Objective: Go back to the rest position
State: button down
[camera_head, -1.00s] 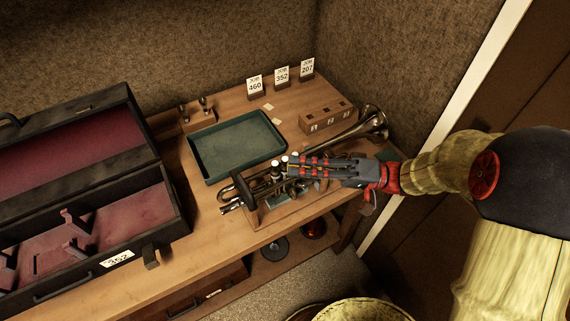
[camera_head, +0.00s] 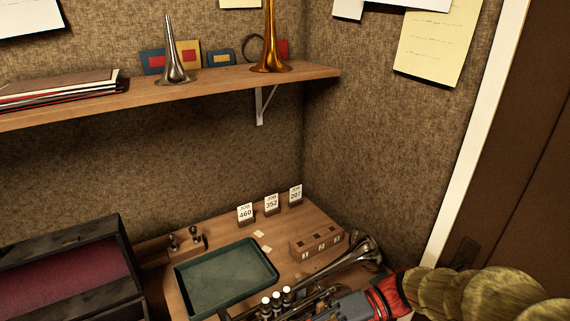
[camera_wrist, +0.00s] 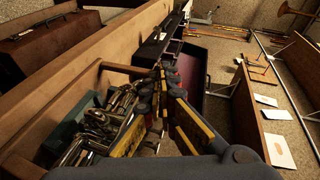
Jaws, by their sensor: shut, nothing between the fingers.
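My gripper (camera_wrist: 163,78) is shut and empty in the wrist view. In the head view only part of my gripper (camera_head: 350,306) shows at the bottom edge, beside the trumpet's valves; its fingertips are hard to make out there. The silver trumpet (camera_head: 360,250) lies on the bench with its bell towards the back right, and its lower end is cut off by the frame. In the wrist view the trumpet (camera_wrist: 92,128) shows left of my fingers. I cannot tell whether my fingers touch it.
A green tray (camera_head: 228,276) lies left of the trumpet. A wooden block (camera_head: 318,243) and job cards (camera_head: 271,203) stand behind. An open case (camera_head: 65,270) is at the left. A wall shelf (camera_head: 200,84) with two cones hangs above. A door (camera_head: 515,200) is at the right.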

jog(key=s+d+f+m+t+h, duration=0.1)
jog(key=s+d+f+h, duration=0.1)
jog(key=s+d+h, duration=0.3)
jog(key=w+d+r+m+t+h, duration=0.1)
jog(key=d+r+t+h, duration=0.1)
jog(key=d+t+h, duration=0.2)
jog(key=w+d+r+m+t+h, duration=0.1)
jog(key=d+r+m+t+h, duration=0.1)
jog(key=d, duration=0.7)
jog(key=r+t+h, duration=0.1)
jog(key=t+h, duration=0.1)
jog(key=h, duration=0.1)
jog(key=shift+w+d+r+m, duration=0.3)
jog(key=shift+a, duration=0.1)
